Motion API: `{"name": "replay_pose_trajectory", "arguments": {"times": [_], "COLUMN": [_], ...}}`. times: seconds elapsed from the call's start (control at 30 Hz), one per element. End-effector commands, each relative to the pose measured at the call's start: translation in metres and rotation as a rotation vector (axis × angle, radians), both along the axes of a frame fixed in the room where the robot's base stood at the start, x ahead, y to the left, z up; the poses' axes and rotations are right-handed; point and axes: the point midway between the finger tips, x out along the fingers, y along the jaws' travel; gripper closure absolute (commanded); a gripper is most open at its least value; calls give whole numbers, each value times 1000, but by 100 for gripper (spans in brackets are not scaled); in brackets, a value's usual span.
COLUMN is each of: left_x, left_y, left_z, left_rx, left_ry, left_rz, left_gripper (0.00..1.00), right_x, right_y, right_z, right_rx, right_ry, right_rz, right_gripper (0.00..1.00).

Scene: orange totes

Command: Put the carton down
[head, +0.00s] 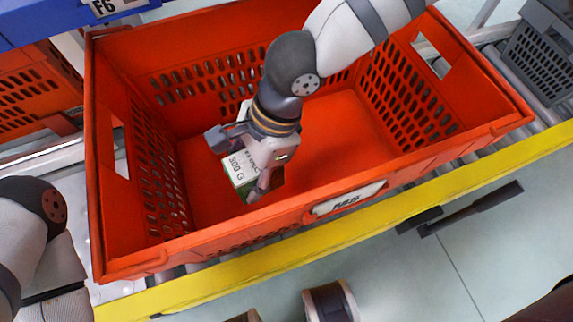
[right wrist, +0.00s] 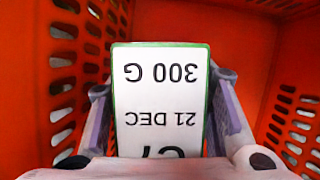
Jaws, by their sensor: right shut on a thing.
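The carton (head: 239,168) is white with a green edge and printed "300 G". It is inside the orange tote (head: 388,199), left of the tote's middle. My right gripper (head: 247,172) reaches down into the tote and is shut on the carton, a finger on each side. In the right wrist view the carton (right wrist: 160,95) fills the middle between the fingers, its print upside down. I cannot tell whether its underside touches the tote floor. My left gripper is out of view; only part of my left arm shows at the left edge.
The tote has high slotted walls close around my right arm. Its floor (head: 325,130) is bare to the right of the carton. A yellow rail (head: 420,203) runs along the front. Another orange tote (head: 35,92) is at the left and a grey crate (head: 538,60) at the upper right.

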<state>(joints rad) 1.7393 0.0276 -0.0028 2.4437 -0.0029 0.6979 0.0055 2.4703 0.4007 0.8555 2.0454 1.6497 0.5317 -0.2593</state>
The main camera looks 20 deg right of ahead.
Motion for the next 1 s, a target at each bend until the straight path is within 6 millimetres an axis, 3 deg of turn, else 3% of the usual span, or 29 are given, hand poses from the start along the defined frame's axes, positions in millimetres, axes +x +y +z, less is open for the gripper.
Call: {"name": "replay_pose_trajectory", "arguments": {"times": [0.03, 0.3, 0.37, 0.63, 0.73, 1.0], "left_x": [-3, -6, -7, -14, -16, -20], "left_y": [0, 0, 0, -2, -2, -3], "left_z": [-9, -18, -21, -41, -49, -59], "left_rx": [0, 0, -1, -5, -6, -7], "left_ry": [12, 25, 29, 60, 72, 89], "left_rz": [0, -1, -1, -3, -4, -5], "left_gripper": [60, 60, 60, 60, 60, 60], "right_x": [-3, -6, 1, 48, 57, 71], "right_y": [6, 17, 9, -59, -72, -90], "right_z": [-10, -16, -22, -66, -86, -112], "right_rx": [-2, -1, -1, -1, -2, -4], "right_ry": [1, 0, 1, 8, 6, 5], "right_rz": [-24, -126, -133, -138, -133, -131], "right_gripper": [96, 96, 96, 96, 96, 96]}}
